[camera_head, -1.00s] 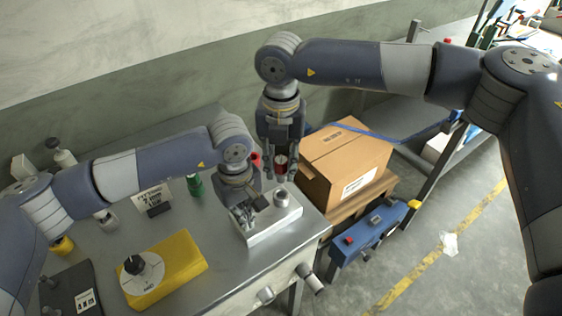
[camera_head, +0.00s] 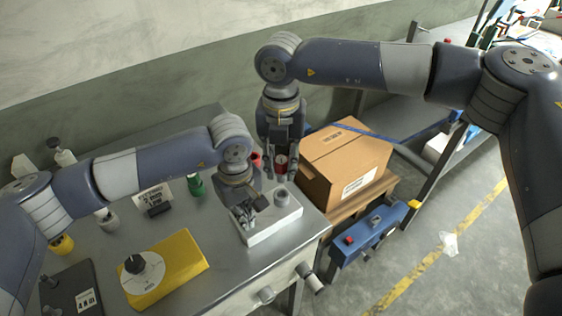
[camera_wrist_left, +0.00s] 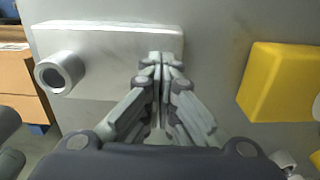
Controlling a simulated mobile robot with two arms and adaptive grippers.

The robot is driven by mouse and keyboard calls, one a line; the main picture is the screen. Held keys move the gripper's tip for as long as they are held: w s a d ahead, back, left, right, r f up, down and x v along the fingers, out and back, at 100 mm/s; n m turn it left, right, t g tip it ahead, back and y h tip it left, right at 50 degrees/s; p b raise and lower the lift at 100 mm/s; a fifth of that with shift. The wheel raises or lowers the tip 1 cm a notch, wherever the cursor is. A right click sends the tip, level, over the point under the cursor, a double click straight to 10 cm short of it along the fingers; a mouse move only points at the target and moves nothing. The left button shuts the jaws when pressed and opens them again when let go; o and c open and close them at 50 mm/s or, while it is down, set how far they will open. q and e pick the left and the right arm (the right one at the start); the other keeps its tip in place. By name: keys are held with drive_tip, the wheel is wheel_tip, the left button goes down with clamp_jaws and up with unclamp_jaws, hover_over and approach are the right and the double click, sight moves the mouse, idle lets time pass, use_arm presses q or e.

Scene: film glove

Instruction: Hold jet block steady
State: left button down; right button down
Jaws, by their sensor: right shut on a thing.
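The jet block, a pale block (camera_head: 270,228) with a short grey cylinder (camera_head: 282,197) on it, lies near the right end of the metal table. In the left wrist view the block (camera_wrist_left: 105,42) shows with its round hollow cylinder (camera_wrist_left: 58,73) at the left. My left gripper (camera_head: 246,222) is at the block's left end; its fingertips (camera_wrist_left: 161,60) are together over the block there. Whether they press on it I cannot tell. My right gripper (camera_head: 281,174) points down behind the cylinder, shut on a small red piece (camera_head: 281,161).
A yellow box with a dial (camera_head: 180,268) and a dark board (camera_head: 68,292) lie at the table's front left. A green bottle (camera_head: 195,185) and a sign (camera_head: 153,198) stand behind. A cardboard box (camera_head: 345,165) sits on a pallet to the right.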

sight(281, 180)
use_arm(q)
drive_tip(key=shift+s+f, duration=0.25)
drive_tip(key=shift+f, duration=0.1)
use_arm(e)
drive_tip(key=shift+f, duration=0.15)
drive_tip(key=shift+f, duration=1.8)
drive_tip(key=shift+f, duration=1.8)
idle(0.3)
drive_tip(key=c, duration=1.2)
unclamp_jaws()
drive_tip(key=shift+c, duration=0.2)
wheel_tip(281, 180, up, 12)
drive_tip(key=shift+s+r, duration=0.1)
